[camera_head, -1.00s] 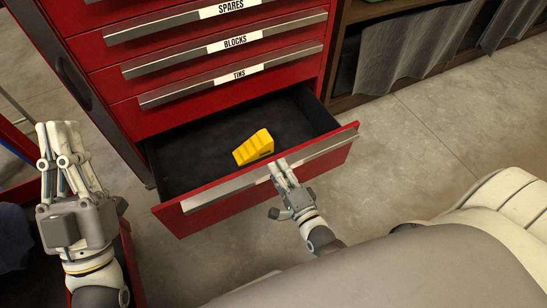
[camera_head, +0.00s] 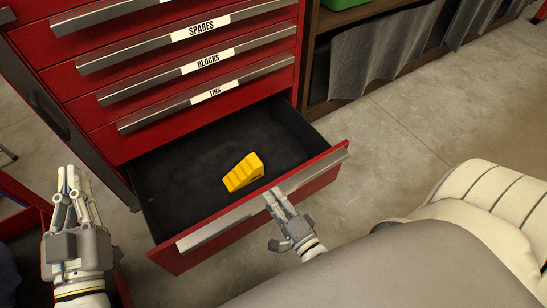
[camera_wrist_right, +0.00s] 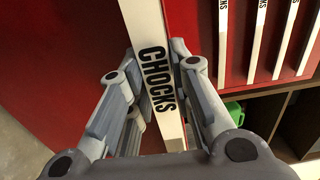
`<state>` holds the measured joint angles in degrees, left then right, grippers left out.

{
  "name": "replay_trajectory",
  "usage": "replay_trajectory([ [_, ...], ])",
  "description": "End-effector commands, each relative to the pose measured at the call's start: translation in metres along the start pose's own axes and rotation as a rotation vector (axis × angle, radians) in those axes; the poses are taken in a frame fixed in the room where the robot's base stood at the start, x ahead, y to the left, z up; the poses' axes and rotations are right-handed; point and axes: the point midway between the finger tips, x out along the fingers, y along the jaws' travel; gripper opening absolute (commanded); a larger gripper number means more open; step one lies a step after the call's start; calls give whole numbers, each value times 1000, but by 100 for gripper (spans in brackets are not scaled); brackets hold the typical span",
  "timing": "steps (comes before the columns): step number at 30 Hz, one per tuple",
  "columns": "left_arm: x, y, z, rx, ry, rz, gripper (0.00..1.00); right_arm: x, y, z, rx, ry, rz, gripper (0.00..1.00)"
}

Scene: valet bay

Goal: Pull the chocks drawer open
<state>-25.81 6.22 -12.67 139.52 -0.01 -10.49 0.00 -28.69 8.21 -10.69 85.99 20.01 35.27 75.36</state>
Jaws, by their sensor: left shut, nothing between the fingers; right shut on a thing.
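The chocks drawer (camera_head: 240,222) is the bottom drawer of a red cabinet and stands well open, with a dark lining. A yellow stepped wedge (camera_head: 243,172) lies inside it. My right gripper (camera_head: 274,200) is shut on the drawer's metal handle (camera_head: 318,167). In the right wrist view the handle, with its CHOCKS label (camera_wrist_right: 157,80), runs between the two fingers. My left gripper (camera_head: 72,180) is shut and empty, left of the drawer and apart from it.
Shut drawers marked SPARES, BLOCKS and TINS (camera_head: 215,92) are above. A shelf with grey hanging sheets (camera_head: 385,45) stands to the right. A red open container (camera_head: 25,215) is at the left, near my left gripper. Bare concrete floor (camera_head: 400,140) lies to the right.

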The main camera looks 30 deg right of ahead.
Motion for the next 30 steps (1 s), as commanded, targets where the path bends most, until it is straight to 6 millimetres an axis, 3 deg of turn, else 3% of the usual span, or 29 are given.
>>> replay_trajectory([
  [4,0,0,0,0,1,0,0,-3,8,0,-3,-3,21,0],
  [5,0,0,0,0,1,0,0,-3,7,0,-3,-3,21,24],
  [9,0,0,0,0,1,0,0,-3,6,0,-2,-2,18,39],
  [20,0,0,-1,-1,3,2,0,-6,4,0,-1,-1,11,39],
  [23,0,0,-1,-1,3,1,0,-18,4,0,-1,-2,12,39],
  [30,0,0,0,0,2,1,0,-69,4,0,-1,-3,16,39],
])
